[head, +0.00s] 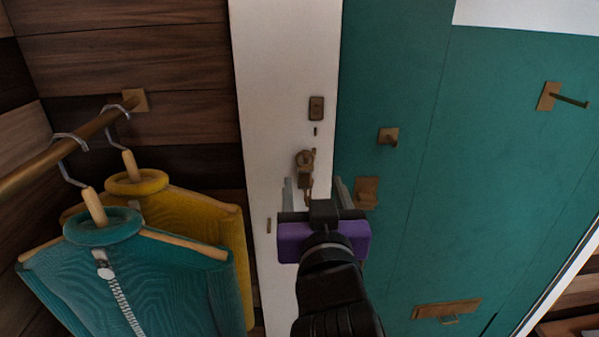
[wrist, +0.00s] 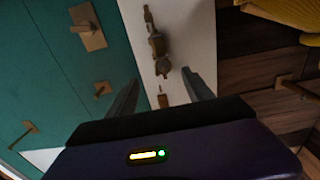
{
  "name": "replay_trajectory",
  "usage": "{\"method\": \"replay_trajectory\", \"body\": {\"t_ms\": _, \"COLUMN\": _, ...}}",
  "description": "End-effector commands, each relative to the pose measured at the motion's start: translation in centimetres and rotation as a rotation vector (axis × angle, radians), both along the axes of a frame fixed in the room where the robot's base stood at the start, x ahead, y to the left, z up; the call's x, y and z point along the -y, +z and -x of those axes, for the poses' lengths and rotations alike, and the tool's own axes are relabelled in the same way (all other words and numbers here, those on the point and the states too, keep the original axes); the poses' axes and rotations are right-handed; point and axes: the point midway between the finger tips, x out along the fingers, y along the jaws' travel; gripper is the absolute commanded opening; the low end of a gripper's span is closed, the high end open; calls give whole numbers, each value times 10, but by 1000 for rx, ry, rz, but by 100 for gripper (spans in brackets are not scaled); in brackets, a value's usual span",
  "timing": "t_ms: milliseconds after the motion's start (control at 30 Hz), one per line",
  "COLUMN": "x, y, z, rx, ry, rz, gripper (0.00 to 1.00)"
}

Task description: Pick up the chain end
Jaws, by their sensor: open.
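A brass chain (head: 308,187) hangs from a brass fitting (head: 304,160) on the white door frame (head: 280,60). In the wrist view, which is turned over, the chain (wrist: 153,28) also shows against the white frame. My gripper (head: 315,186) has a purple body and two grey fingers, spread apart and empty. In the head view the fingers stand on either side of the hanging chain, and the gripper body hides its lowest part. In the wrist view my gripper (wrist: 160,77) has its fingertips on either side of the brass fitting's area; I cannot tell the depth gap.
The teal door (head: 410,220) carries a brass plate (head: 367,192), a knob (head: 388,137), a hook (head: 562,98) and a lower brass slot (head: 447,310). A teal garment (head: 150,275) and a yellow one (head: 170,190) hang from a rail (head: 60,150) at left.

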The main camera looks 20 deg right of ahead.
Motion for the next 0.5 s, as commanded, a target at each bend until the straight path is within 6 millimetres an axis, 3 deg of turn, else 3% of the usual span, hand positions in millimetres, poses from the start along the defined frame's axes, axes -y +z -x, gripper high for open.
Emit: {"method": "replay_trajectory", "body": {"t_ms": 500, "x": 14, "y": 15, "z": -59, "rx": 2, "ry": 1, "rz": 0, "gripper": 60}}
